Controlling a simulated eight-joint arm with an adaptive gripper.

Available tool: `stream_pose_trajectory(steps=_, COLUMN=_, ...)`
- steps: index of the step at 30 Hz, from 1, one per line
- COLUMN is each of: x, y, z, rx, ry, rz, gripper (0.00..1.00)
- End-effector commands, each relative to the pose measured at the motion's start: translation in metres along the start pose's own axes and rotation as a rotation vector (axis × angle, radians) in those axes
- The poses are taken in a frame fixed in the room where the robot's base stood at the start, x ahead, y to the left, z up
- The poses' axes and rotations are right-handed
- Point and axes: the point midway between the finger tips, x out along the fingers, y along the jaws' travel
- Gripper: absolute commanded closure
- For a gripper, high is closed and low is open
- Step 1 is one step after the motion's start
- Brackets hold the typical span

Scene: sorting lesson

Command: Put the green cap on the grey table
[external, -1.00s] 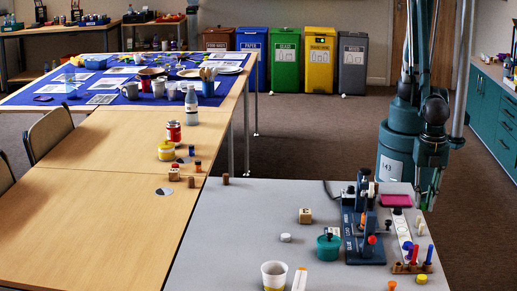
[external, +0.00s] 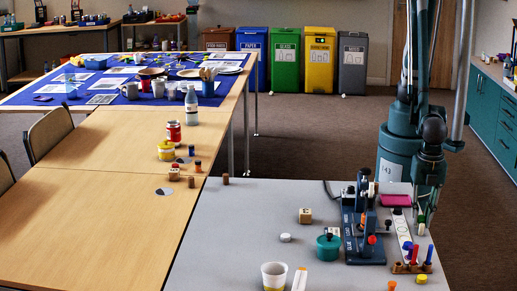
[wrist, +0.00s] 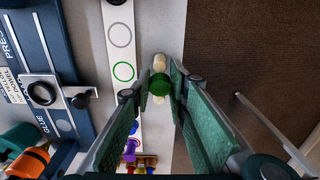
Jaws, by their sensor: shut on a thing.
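The green cap (wrist: 159,86) is a small round green piece between the fingertips of my gripper (wrist: 160,88) in the wrist view. The gripper is shut on it. A cream peg-like piece (wrist: 159,62) shows just beyond the cap. In the external view my gripper (external: 422,217) is low at the right edge of the grey table (external: 230,235), beside the white strip; the cap is too small to make out clearly there. I cannot tell whether the cap still touches the table.
A white strip with ring outlines (wrist: 119,35) lies just left of the gripper, with a blue press (external: 363,240) beyond it. A rack with coloured pens (external: 408,268) stands in front. The grey table's left part is mostly clear.

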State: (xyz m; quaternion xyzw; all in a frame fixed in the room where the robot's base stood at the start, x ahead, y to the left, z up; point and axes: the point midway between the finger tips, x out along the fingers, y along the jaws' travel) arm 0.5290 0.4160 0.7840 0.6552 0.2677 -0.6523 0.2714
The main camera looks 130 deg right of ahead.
Motion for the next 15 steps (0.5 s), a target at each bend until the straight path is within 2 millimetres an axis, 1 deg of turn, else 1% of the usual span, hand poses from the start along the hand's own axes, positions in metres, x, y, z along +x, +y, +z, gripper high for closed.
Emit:
stream_pose_trajectory(steps=1, x=0.007, y=0.000, z=0.000, rx=0.000, ry=0.000, rz=0.000, gripper=0.89)
stream_pose_trajectory(steps=5, x=0.017, y=0.000, z=0.000, rx=0.000, ry=0.000, rz=0.000, gripper=0.89)
stream_pose_trajectory(steps=13, x=0.018, y=0.000, z=0.000, rx=0.000, ry=0.000, rz=0.000, gripper=0.90)
stream_pose_trajectory(steps=14, x=0.018, y=0.000, z=0.000, rx=0.000, ry=0.000, rz=0.000, gripper=0.83)
stream_pose_trajectory(steps=15, x=0.018, y=0.000, z=0.000, rx=0.000, ry=0.000, rz=0.000, gripper=0.78)
